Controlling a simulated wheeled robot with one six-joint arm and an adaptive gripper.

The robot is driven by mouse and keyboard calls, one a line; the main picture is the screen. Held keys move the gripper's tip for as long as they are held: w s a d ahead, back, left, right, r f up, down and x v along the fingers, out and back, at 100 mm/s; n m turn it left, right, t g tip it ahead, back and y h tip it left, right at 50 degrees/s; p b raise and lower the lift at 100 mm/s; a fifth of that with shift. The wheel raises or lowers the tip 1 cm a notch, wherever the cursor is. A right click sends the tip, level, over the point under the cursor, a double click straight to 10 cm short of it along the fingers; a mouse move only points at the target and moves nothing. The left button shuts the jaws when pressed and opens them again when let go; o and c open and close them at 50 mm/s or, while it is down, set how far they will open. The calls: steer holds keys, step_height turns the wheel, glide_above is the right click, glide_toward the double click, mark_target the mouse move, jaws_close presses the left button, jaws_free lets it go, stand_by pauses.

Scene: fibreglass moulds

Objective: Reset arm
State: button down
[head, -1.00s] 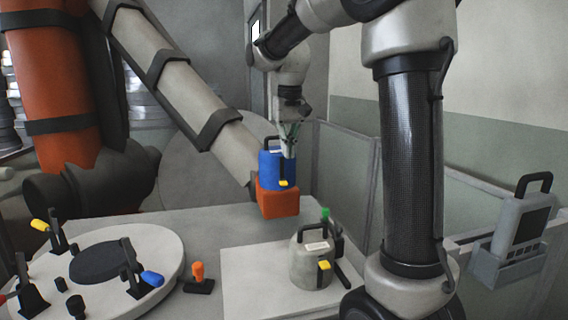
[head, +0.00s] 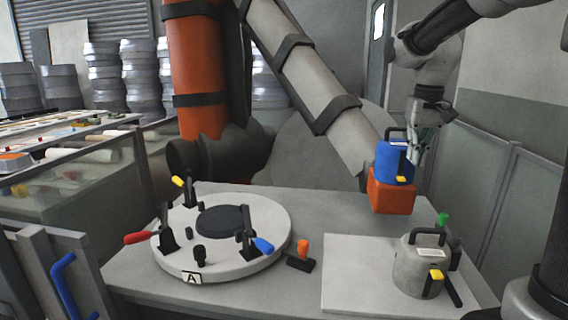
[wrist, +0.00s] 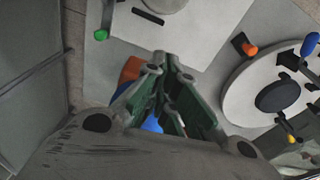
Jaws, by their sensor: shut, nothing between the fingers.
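My gripper (head: 419,150) is at the right of the head view, pointing down just to the right of a blue canister with a black handle (head: 393,164). In the wrist view my gripper (wrist: 165,60) has its green-sided fingers together, with nothing between them. The blue canister stands on an orange block (head: 391,196) at the end of a large arm. In the wrist view the blue and orange parts show partly behind the fingers. Whether my gripper touches the canister cannot be told.
A grey canister (head: 409,270) stands on a pale board (head: 345,285). A round fixture (head: 270,220) with coloured-handled clamps sits on the table to its left, with an orange-handled piece (head: 302,250) between. The large orange and grey arm (head: 310,85) rises behind. A partition (head: 510,190) stands right.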

steer(key=s+f+n+t, duration=0.1)
steer(key=s+f+t, duration=0.2)
steer(key=s, duration=2)
steer(key=shift+s+d+f, duration=0.2)
steer(key=shift+s+d, duration=0.05)
stand_by(3.0)
